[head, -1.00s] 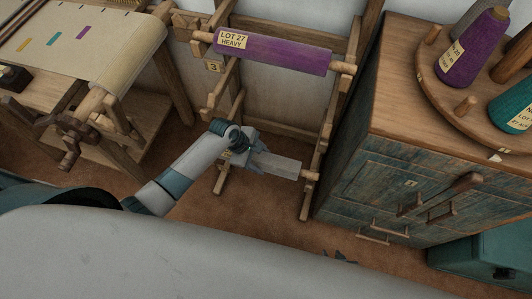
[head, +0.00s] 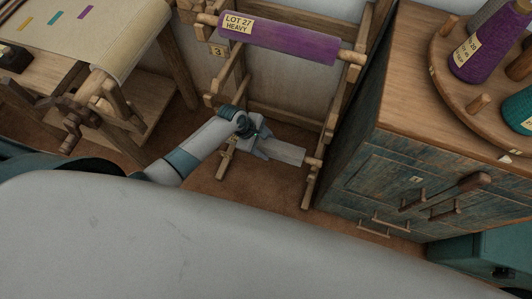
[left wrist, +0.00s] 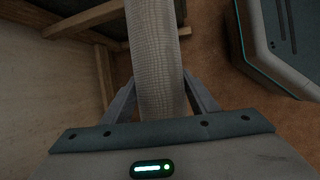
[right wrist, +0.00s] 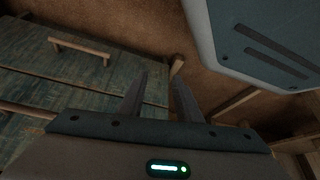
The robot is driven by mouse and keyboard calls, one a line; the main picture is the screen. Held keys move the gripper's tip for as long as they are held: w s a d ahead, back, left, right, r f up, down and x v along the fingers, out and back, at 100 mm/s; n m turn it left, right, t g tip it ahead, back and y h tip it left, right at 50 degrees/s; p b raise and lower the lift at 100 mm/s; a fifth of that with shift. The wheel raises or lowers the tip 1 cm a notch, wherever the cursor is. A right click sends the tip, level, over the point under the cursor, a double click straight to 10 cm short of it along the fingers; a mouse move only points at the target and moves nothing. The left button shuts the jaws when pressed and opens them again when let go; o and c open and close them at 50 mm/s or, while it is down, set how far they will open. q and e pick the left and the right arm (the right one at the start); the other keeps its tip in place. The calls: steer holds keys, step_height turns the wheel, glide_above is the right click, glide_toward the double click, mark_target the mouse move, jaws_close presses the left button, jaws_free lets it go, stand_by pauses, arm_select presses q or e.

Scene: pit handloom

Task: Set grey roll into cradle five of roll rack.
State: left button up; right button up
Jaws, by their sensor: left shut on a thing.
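The grey roll (head: 288,154) lies low at the front of the wooden roll rack (head: 325,130), below the purple roll. Its right wooden end (head: 314,163) is close to the rack's right post; I cannot tell whether it rests in a cradle. In the left wrist view, the pale woven roll (left wrist: 153,50) runs between the two fingers. Cradle five's label is not readable. My right gripper (right wrist: 160,80) shows in its wrist view, its fingers apart with nothing between them.
A purple roll (head: 280,41) labelled LOT 27 HEAVY sits higher on the rack, near a number 3 tag (head: 217,51). A blue-green cabinet (head: 385,170) with a cone turntable (head: 450,85) stands close on the right. The loom (head: 100,85) is on the left.

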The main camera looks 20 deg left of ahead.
mark_target(267, 149)
arm_select(q)
step_height(267, 149, down, 2)
steer(key=shift+f, duration=0.1)
arm_select(e)
steer(key=shift+s+d+f, duration=0.1)
steer(key=shift+s+d, duration=0.05)
steer(key=shift+s, duration=0.1)
arm_select(q)
steer(key=shift+f, duration=0.15)
arm_select(e)
steer(key=shift+f, duration=0.1)
arm_select(q)
steer(key=shift+f, duration=0.25)
step_height(267, 149, down, 4)
steer(key=shift+r+b, duration=0.25)
steer(key=shift+b, duration=0.35)
arm_select(e)
steer(key=shift+s+d+f+g, duration=0.25)
steer(key=shift+s+d+g, duration=0.25)
steer(key=shift+d, duration=0.2)
